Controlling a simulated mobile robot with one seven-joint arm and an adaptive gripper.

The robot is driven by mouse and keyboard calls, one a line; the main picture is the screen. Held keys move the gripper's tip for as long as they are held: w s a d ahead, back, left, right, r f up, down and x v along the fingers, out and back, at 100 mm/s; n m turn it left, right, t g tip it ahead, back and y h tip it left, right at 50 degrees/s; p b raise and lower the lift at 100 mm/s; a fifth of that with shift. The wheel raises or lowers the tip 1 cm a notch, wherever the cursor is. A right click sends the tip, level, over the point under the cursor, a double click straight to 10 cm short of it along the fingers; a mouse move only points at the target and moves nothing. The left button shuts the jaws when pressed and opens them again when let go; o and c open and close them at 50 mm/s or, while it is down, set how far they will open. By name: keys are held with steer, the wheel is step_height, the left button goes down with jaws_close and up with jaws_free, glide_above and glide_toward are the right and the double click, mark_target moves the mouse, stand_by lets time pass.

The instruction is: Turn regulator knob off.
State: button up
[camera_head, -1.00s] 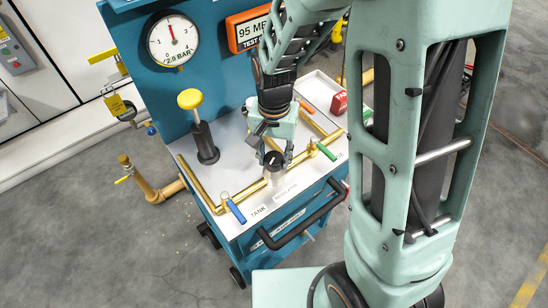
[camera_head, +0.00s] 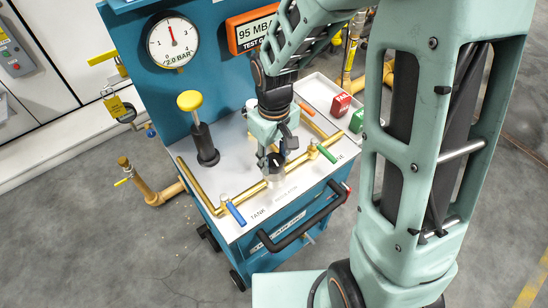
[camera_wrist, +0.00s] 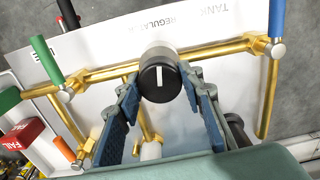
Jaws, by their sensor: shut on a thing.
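The regulator knob (camera_wrist: 158,84) is a black round cap with a white line on a silver body. In the wrist view its line runs nearly straight up the picture. My gripper (camera_wrist: 161,92) has one finger on each side of the knob and is shut on it. In the head view my gripper (camera_head: 275,153) comes down from above onto the knob (camera_head: 274,161), which the fingers partly hide. The REGULATOR label lies on the white panel beside the knob. The gauge (camera_head: 173,42) above reads about 2.0 bar on its printed label.
Brass pipes run beside the knob. A blue-handled valve (camera_head: 235,212) is at the left and a green-handled valve (camera_head: 326,153) at the right. A yellow-topped plunger (camera_head: 190,101) stands at the back left. A red FAIL block (camera_head: 340,104) and an orange handle (camera_head: 307,109) are behind.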

mark_target(274, 160)
steer(key=shift+n, duration=1.1)
steer(key=o, duration=1.2)
steer(key=shift+c, duration=0.2)
steer(key=shift+r, duration=0.1)
step_height(274, 160, up, 12)
